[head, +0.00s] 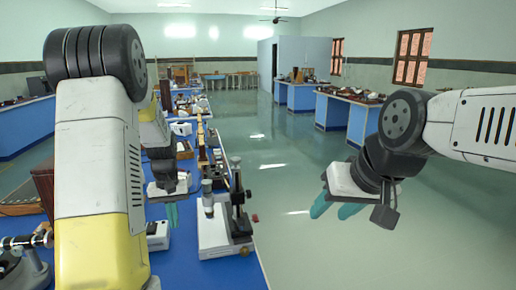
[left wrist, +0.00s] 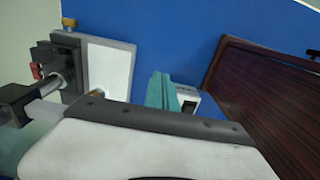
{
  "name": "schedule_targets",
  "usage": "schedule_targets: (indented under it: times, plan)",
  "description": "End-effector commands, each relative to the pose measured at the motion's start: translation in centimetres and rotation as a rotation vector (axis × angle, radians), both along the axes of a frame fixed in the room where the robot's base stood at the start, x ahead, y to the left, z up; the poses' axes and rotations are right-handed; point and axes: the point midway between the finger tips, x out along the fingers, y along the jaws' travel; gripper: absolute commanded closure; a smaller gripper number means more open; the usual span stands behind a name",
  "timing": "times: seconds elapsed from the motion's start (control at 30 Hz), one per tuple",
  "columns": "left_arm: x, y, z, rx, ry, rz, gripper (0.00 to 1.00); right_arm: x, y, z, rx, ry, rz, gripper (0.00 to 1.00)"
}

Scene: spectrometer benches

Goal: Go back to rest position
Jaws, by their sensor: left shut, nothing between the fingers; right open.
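My left gripper (head: 172,214) hangs over the blue bench on the left, its teal fingers pointing down and together, with nothing between them. It is left of a white-based instrument with a black upright (head: 238,205). In the left wrist view the shut teal fingers (left wrist: 161,90) show above the bench. My right gripper (head: 334,209) is open and empty, with its two teal fingers apart over the bare floor right of the bench.
The blue bench top (head: 210,272) carries several instruments and a small white box (head: 158,236) near my left gripper. A dark brown slatted thing (left wrist: 265,95) lies to the right in the left wrist view. Open green floor (head: 330,255) lies right of the bench. Other benches (head: 345,112) stand further back.

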Motion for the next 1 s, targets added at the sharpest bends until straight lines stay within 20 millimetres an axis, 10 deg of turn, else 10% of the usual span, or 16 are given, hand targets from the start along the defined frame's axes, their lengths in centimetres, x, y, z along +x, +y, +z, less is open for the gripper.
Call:
schedule_targets:
  times: [0.67,1.0]
  plan:
    - [-3.5,-3.5,7.4,-0.073,-0.137,-0.056,1.0,0.0,0.0,0.0,0.0,0.0,0.0,0.56]
    - [-11.1,-8.1,15.5,-0.131,-0.342,-0.165,1.0,0.0,0.0,0.0,0.0,0.0,0.0,0.56]
